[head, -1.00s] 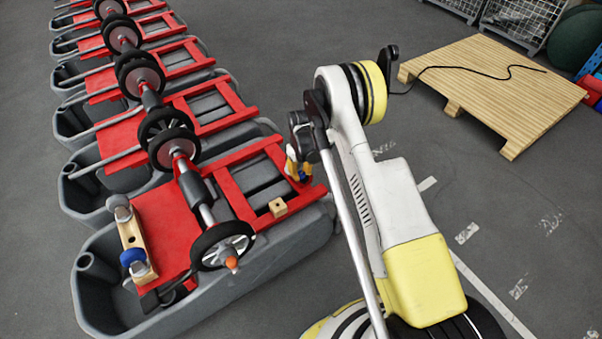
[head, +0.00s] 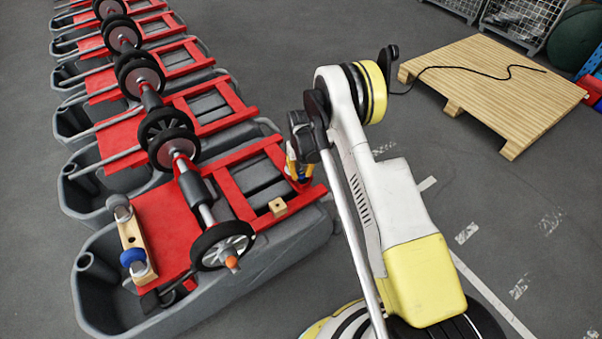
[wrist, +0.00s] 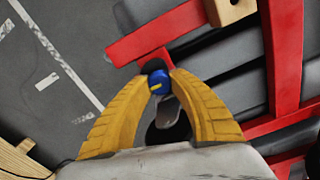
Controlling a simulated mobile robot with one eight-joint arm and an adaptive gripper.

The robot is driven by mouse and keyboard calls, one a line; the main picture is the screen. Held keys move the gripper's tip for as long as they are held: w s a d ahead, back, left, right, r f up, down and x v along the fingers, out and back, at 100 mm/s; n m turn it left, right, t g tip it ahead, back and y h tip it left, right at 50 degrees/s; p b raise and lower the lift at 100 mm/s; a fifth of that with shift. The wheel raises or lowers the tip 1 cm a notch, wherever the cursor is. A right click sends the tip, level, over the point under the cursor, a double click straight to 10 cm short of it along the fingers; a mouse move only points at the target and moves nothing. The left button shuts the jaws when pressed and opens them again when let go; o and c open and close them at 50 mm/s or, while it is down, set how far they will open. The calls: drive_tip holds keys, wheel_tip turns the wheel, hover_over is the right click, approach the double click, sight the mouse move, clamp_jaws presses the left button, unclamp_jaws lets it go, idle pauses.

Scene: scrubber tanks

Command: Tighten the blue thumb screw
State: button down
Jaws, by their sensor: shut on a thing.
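The blue thumb screw (wrist: 156,77), a small round blue knob with a yellow mark, is between the tips of my gripper (wrist: 158,83) in the wrist view. The two yellow fingers press on it from both sides. It sits at the end of a red bar, with a dark part behind it. In the head view my gripper (head: 299,172) is at the right end of the nearest red frame, partly hidden by my arm.
A wooden block (head: 278,207) with a hole lies on the red frame (head: 177,220) near my gripper. Another blue knob (head: 132,257) is on a wooden bar at the left. Grey tanks (head: 97,300) run in a row. A wooden pallet (head: 490,90) lies on the floor at right.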

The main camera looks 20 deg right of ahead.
sight(301, 173)
drive_tip(key=shift+w, duration=0.1)
drive_tip(key=c, duration=1.1)
unclamp_jaws()
wheel_tip(301, 173, up, 12)
